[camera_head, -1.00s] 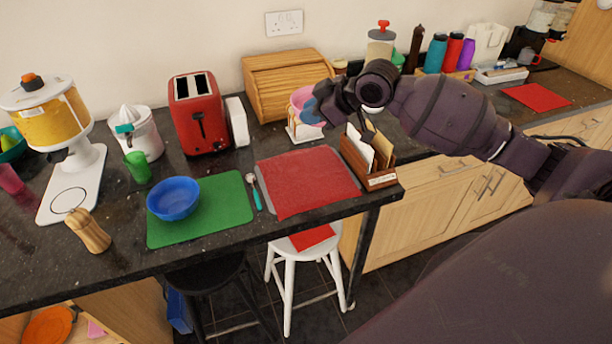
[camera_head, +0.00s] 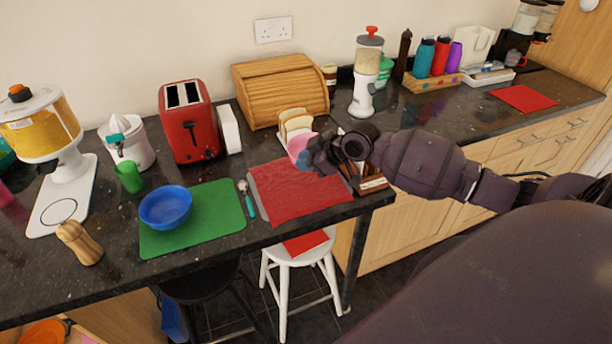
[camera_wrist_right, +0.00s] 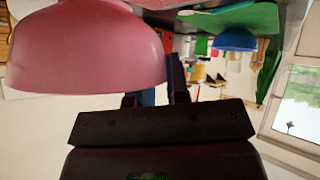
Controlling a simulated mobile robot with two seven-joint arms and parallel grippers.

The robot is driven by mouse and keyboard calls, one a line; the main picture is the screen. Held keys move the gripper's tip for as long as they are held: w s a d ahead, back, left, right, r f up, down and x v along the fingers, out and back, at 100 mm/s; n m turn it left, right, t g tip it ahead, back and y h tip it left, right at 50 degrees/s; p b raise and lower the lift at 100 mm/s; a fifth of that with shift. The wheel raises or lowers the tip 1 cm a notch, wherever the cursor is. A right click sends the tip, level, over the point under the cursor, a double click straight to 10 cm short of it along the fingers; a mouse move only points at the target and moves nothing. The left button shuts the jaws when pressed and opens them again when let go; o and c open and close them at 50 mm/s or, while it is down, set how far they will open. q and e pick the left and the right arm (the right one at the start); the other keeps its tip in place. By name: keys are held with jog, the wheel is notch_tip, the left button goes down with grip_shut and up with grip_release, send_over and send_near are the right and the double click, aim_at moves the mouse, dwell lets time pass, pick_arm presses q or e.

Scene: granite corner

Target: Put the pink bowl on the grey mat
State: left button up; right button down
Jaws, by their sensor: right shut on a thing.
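My right gripper (camera_head: 311,158) is shut on the pink bowl (camera_head: 297,146). The bowl is mostly hidden by the gripper in the head view, and it fills the upper left of the right wrist view (camera_wrist_right: 88,48). Gripper and bowl are above the back right part of a red cloth (camera_head: 300,192). A thin grey edge (camera_head: 256,198) shows along the cloth's left side, seemingly the grey mat, largely covered by the cloth. I cannot tell whether the bowl touches anything below. My left gripper is not in view.
A letter rack (camera_head: 370,180) stands close at the right, partly behind my gripper. A toast rack (camera_head: 294,123) and a wooden bread bin (camera_head: 280,88) are behind. A blue bowl (camera_head: 165,207) sits on a green mat (camera_head: 218,222) at the left, with a teal-handled utensil (camera_head: 247,200) between the mats.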

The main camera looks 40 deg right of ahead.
jog(key=shift+f, duration=2.75)
jog(key=shift+s+f, duration=0.1)
jog(key=shift+f, duration=0.3)
jog(key=shift+f+b, duration=0.15)
jog(key=shift+b, duration=0.2)
jog(key=c, duration=1.4)
grip_release()
jog(key=shift+s, duration=0.1)
jog(key=o, duration=0.3)
jog(key=shift+w, duration=0.2)
